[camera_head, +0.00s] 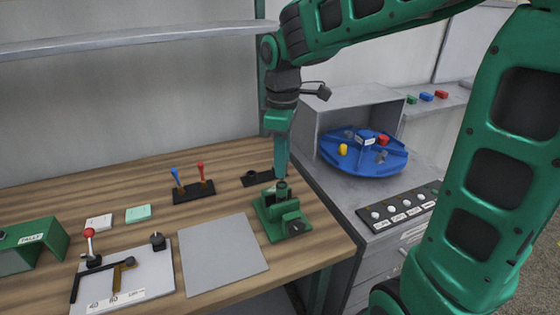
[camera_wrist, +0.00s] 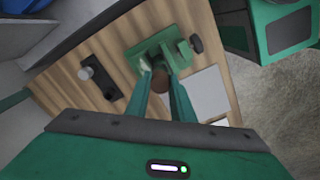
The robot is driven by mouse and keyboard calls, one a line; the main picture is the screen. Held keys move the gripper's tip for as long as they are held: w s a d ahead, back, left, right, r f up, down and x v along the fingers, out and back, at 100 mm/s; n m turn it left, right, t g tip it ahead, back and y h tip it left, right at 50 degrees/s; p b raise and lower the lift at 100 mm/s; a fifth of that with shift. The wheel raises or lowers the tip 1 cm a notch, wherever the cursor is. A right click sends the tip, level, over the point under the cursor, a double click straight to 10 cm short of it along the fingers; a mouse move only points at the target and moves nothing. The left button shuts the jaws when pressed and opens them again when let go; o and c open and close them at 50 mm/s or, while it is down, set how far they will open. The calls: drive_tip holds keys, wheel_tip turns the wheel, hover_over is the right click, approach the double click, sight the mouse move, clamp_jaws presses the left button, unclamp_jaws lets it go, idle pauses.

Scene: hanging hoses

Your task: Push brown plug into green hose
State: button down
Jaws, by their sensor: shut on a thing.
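My gripper (camera_head: 281,172) points down over the green vise-like fixture (camera_head: 287,219) at the table's right end. The gripper's fingers also show in the wrist view (camera_wrist: 160,100), shut on a brown round piece (camera_wrist: 160,80), which looks like the brown plug. The green fixture (camera_wrist: 167,50) lies just beyond this piece in the wrist view. A dark upright cylinder (camera_head: 282,191) shows at the fixture, just below the fingertips. I cannot tell whether the held piece touches the fixture. I can make out no green hose in either view.
A black holder (camera_head: 258,178) lies behind the fixture. A grey plate (camera_head: 225,254) lies to its left. A blue round tray (camera_head: 365,155) and a black button panel (camera_head: 400,211) are on the grey cabinet at right. A stand with blue and red handles (camera_head: 193,191) is farther left.

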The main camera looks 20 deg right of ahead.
drive_tip(key=shift+f, duration=1.8)
drive_tip(key=c, duration=1.5)
unclamp_jaws()
drive_tip(key=shift+o, duration=0.2)
drive_tip(key=shift+r, duration=0.1)
wheel_tip(320, 180, up, 11)
drive_tip(key=shift+f, duration=0.2)
